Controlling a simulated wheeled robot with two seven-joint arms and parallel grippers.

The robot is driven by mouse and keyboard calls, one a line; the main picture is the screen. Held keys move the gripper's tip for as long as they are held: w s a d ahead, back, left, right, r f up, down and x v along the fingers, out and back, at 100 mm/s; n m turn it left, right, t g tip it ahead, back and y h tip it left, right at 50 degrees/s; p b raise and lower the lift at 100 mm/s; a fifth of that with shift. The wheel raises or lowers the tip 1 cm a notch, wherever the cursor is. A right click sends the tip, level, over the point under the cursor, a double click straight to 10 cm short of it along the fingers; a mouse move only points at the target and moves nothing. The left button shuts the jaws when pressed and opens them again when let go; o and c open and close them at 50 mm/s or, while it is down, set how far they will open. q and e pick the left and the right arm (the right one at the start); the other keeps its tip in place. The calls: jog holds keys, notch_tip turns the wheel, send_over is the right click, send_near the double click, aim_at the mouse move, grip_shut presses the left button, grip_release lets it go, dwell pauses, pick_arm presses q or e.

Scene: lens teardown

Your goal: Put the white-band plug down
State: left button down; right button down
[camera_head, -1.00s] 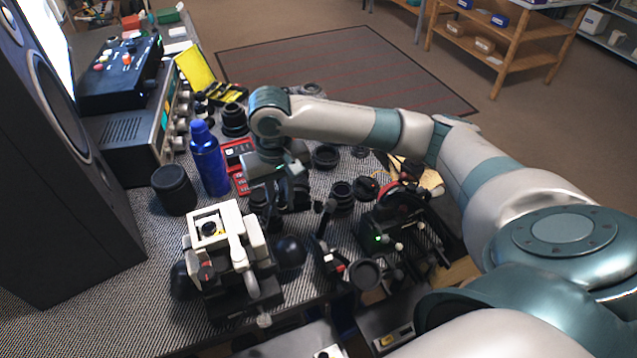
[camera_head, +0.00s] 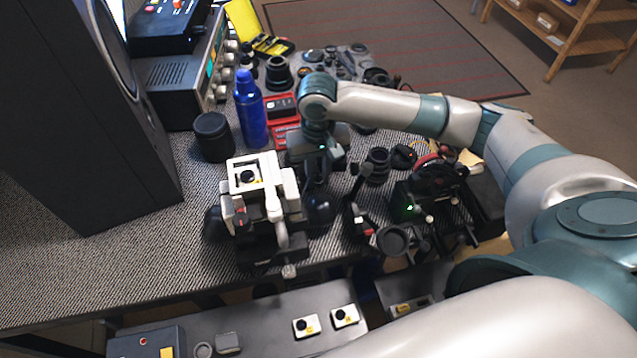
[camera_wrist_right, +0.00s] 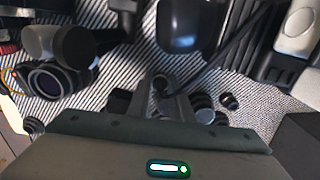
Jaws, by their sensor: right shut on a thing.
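My right gripper (camera_head: 318,178) reaches down over the patterned bench (camera_head: 110,250), just right of and behind the white device (camera_head: 243,172). In the right wrist view my right gripper (camera_wrist_right: 172,100) is shut on a small dark round plug (camera_wrist_right: 160,84). A white band on it cannot be made out. In the head view the fingers and the arm hide the plug. Whether it touches the bench cannot be told. My left gripper is in neither view.
A blue bottle (camera_head: 251,112) and a black cylinder (camera_head: 213,136) stand to the left. A black lens ring (camera_head: 377,165) and a dark device with a green light (camera_head: 425,200) are to the right. A lower shelf (camera_head: 260,315) is in front. Bare bench lies at the left.

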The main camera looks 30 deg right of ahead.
aim_at(318, 185)
jog(key=shift+f, duration=1.55)
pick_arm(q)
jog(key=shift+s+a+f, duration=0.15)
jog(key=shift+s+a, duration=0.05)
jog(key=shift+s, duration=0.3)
pick_arm(e)
jog(key=shift+f, duration=0.3)
jog(key=c, duration=1.6)
grip_release()
